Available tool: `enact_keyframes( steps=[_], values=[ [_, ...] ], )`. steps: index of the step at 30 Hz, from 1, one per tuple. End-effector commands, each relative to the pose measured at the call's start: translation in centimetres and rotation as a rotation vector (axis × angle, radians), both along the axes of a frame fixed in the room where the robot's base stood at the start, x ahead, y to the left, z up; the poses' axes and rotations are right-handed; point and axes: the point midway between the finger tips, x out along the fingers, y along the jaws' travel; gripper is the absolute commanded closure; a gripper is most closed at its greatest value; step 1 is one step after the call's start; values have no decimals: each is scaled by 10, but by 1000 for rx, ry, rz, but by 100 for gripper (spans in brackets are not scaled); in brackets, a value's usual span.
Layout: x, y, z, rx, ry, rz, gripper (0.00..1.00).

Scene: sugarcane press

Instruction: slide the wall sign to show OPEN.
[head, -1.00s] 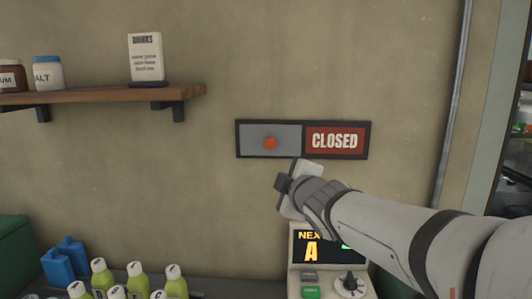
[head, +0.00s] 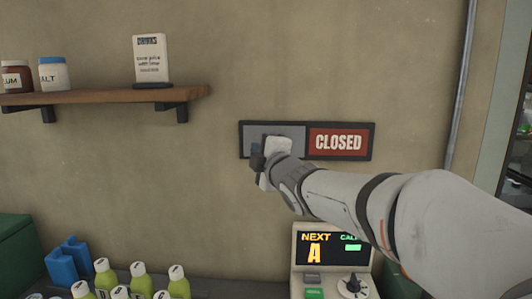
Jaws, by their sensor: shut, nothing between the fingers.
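The wall sign (head: 306,126) hangs on the beige wall in a dark frame. Its right half shows a red panel reading CLOSED (head: 338,142). Its left half is a grey sliding plate (head: 256,136). My gripper (head: 262,160) is in front of the lower middle of the grey plate and is shut and empty. It hides the orange-red knob on that plate. I cannot tell whether the fingers touch the knob.
A wooden shelf (head: 110,96) with jars and a drinks card (head: 151,58) is at upper left. Below the sign stands a display machine (head: 333,245) reading NEXT A. Several green bottles (head: 138,272) and a blue object (head: 70,260) stand at lower left. The wall between shelf and sign is clear.

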Motion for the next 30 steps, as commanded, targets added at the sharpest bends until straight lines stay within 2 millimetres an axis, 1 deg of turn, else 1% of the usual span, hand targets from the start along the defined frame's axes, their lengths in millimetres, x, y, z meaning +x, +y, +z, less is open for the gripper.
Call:
enact_keyframes(
  steps=[1,3,8,12,16,21,28,29,30],
  values=[
    [10,5,1,1,3,0,100],
    [23,11,2,0,3,0,100],
    [49,24,4,0,2,0,100],
    [51,0,2,-1,1,-5,100],
    [52,-12,-1,0,1,-4,100],
    [52,-17,-4,0,1,-1,100],
    [52,-17,-4,1,1,-2,100],
    [53,-12,-4,0,2,-2,100],
    [52,-15,-4,1,1,-3,100]
  ],
)
